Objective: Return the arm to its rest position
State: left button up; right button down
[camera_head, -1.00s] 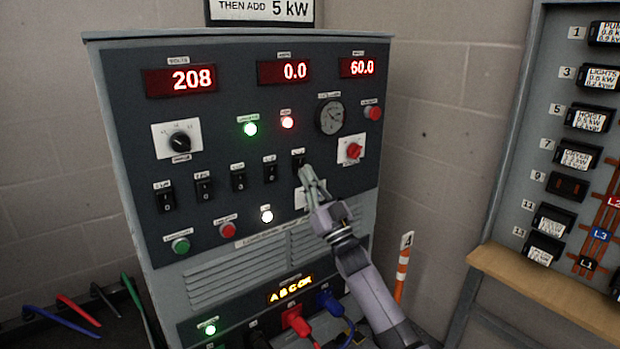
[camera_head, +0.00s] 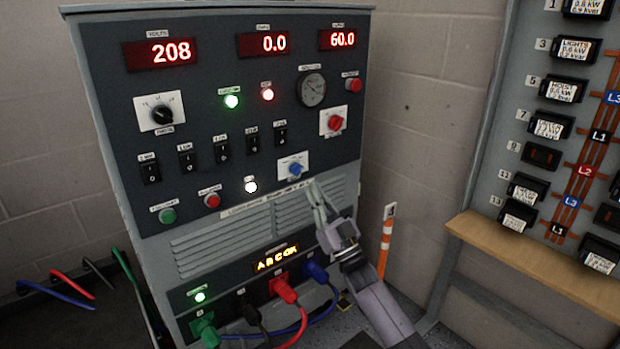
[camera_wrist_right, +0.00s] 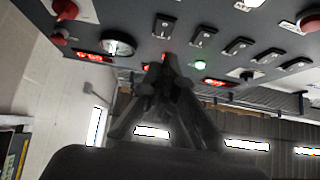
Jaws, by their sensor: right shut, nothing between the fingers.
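My right arm (camera_head: 375,305) comes in from the lower right of the head view. My right gripper (camera_head: 318,200) is shut and empty, in front of the load bank's panel, below and right of the blue knob (camera_head: 295,169). It also shows in the wrist view (camera_wrist_right: 163,65), with the panel's switches and dials beyond it. The panel (camera_head: 215,185) reads 208, 0.0 and 60.0. Green, red and white lamps are lit. My left gripper is in neither view.
Red, blue, black and green plugs (camera_head: 285,288) with cables sit along the cabinet's bottom. An orange-and-white post (camera_head: 386,245) stands right of the cabinet. A breaker board (camera_head: 500,150) with a wooden ledge (camera_head: 540,260) is at the right. Loose cables (camera_head: 70,285) lie at the left.

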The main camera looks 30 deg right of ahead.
jog(key=shift+s+f, duration=0.15)
jog(key=shift+s, duration=0.05)
dwell(0.5)
